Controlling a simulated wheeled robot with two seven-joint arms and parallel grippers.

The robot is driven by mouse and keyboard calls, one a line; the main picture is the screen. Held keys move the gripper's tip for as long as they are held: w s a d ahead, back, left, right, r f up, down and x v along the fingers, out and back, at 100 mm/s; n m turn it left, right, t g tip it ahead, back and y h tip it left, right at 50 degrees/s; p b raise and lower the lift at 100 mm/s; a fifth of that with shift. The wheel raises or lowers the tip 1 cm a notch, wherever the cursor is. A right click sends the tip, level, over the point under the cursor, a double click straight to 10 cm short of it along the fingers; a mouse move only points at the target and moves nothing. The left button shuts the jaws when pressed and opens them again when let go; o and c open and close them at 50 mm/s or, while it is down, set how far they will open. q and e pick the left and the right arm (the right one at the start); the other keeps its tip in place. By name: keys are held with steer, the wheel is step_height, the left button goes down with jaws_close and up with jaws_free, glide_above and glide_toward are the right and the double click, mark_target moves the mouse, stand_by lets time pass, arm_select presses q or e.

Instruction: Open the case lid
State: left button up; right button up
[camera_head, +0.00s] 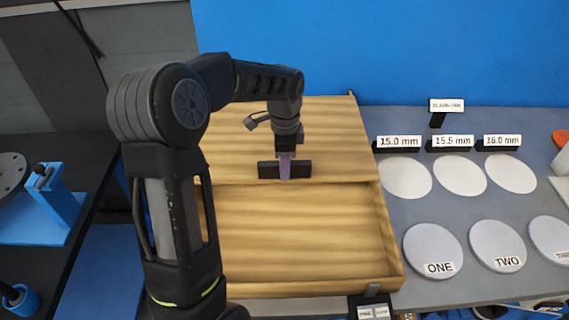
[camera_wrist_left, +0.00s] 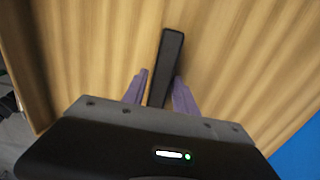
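The wooden case (camera_head: 394,262) stands on the table with its front half uncovered, showing a bare, empty wooden floor. Its flat wooden lid (camera_head: 335,135) covers the back half. A black bar handle (camera_head: 303,169) sits near the lid's front edge; it also shows in the left wrist view (camera_wrist_left: 170,55). My left gripper (camera_head: 285,168) reaches down onto the handle. In the left wrist view its purple fingers (camera_wrist_left: 160,82) lie on either side of the bar, close against it. The fingertips' contact is partly hidden. My right gripper is not in view.
Right of the case, a grey table holds several white discs (camera_head: 433,250) and size labels (camera_head: 452,142). A small labelled block (camera_head: 371,306) is at the case's front right corner. Blue fixtures (camera_head: 58,200) stand at the left. A blue wall (camera_head: 400,50) rises behind.

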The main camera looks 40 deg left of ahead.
arm_select(q)
steer(key=shift+o, duration=0.9)
steer(key=shift+r, duration=0.1)
step_height(320, 180, up, 8)
steer(key=shift+f+b, duration=0.2)
steer(key=shift+b, duration=0.25)
